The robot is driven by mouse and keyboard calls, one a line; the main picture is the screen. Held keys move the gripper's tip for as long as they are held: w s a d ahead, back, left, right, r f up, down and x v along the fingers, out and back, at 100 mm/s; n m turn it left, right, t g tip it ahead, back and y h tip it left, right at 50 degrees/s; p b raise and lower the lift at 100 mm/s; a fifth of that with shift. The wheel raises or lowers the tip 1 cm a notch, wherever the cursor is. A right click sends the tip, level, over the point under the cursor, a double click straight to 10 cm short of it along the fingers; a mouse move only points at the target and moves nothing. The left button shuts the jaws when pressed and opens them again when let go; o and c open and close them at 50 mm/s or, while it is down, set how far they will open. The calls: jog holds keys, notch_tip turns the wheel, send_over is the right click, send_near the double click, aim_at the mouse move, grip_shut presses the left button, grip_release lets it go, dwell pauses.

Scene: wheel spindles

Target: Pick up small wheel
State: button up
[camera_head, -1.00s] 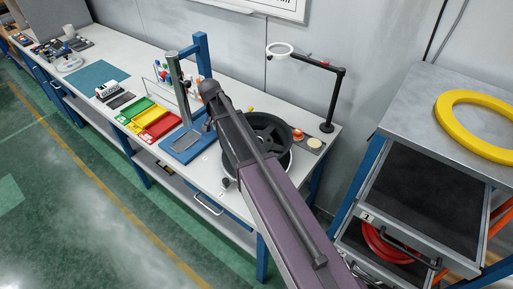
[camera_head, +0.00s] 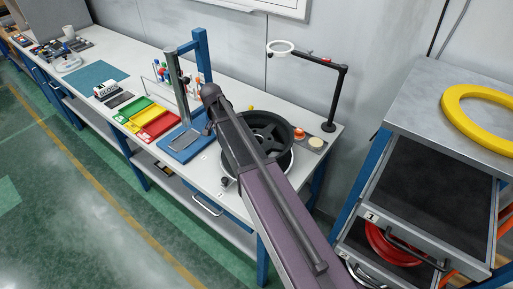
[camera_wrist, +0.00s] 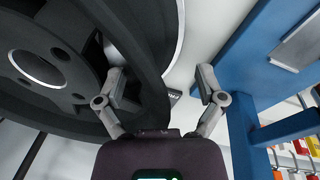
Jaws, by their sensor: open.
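A black spoked wheel (camera_head: 284,130) lies on the white bench, partly hidden behind my arm in the head view. It is the only spoked wheel in sight. In the wrist view the wheel (camera_wrist: 60,80) fills the left side, with its hub hole and rim showing. My gripper (camera_wrist: 160,72) is open, with nothing shut between its fingers. Its left finger overlaps the inner side of the wheel's rim in the picture. Its right finger shows outside the rim, over the bench. I cannot tell whether either finger touches the wheel. In the head view my arm hides the fingers.
A blue stand with a grey post (camera_head: 178,85) is left of the wheel. Red, yellow and green trays (camera_head: 147,119) lie farther left. A black lamp arm (camera_head: 335,95) stands behind right. A grey drawer cabinet (camera_head: 410,110) at right bears a yellow ring (camera_head: 455,110).

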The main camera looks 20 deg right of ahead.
jog(key=shift+d+f+b, duration=0.15)
jog(key=shift+f+b, duration=0.35)
jog(key=shift+f, duration=0.3)
jog(key=shift+r, duration=0.1)
grip_shut()
